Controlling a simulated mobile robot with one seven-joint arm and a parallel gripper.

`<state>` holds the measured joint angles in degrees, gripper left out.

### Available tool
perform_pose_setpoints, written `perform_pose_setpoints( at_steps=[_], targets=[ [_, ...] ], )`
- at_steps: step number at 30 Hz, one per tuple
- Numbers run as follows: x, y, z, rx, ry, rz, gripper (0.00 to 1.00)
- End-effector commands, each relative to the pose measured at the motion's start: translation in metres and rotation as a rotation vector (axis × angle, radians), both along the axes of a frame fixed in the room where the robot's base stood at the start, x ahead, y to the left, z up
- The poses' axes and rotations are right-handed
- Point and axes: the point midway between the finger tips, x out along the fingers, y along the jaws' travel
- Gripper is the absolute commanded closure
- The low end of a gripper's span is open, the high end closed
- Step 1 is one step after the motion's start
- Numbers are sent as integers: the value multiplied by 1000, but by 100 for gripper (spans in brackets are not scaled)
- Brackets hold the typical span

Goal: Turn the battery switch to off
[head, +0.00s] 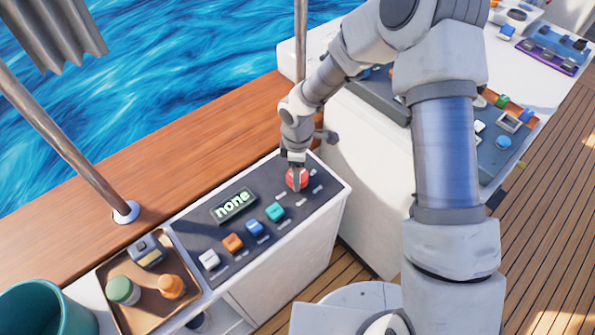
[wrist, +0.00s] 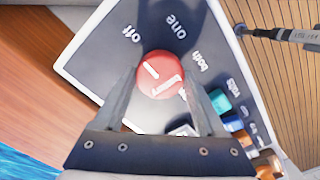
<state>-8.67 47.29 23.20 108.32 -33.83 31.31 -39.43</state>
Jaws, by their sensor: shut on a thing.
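The battery switch is a round red knob (head: 297,179) at the far right end of the dark panel. In the wrist view the red knob (wrist: 158,65) carries white marks, with the words "off", "one" and "both" printed around its far side. "Off" is at its upper left. My gripper (head: 296,170) points down at the knob from above. In the wrist view its two fingers (wrist: 161,84) are shut on the knob, one on each side. Which word the knob's mark points to is not clear. The part of the panel below the knob is partly hidden by the gripper.
A lit display (head: 234,205) on the panel reads "none". A row of coloured rocker switches, including a teal one (head: 275,212) and a blue one (head: 255,228), lies near the knob. A brown tray (head: 150,315) with small items and a teal bucket (head: 40,310) are at lower left.

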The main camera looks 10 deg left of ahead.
Motion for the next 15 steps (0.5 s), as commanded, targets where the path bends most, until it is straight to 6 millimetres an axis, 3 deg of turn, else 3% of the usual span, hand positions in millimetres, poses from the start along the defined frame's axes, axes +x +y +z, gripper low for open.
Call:
perform_pose_setpoints(
  at_steps=[1,2,3,6,15],
  targets=[
    [0,0,0,0,-2,5,82],
    [0,0,0,0,-2,5,21],
    [0,0,0,0,-2,5,14],
    [0,0,0,0,-1,3,0],
    [0,0,4,0,-1,1,0]
  ],
)
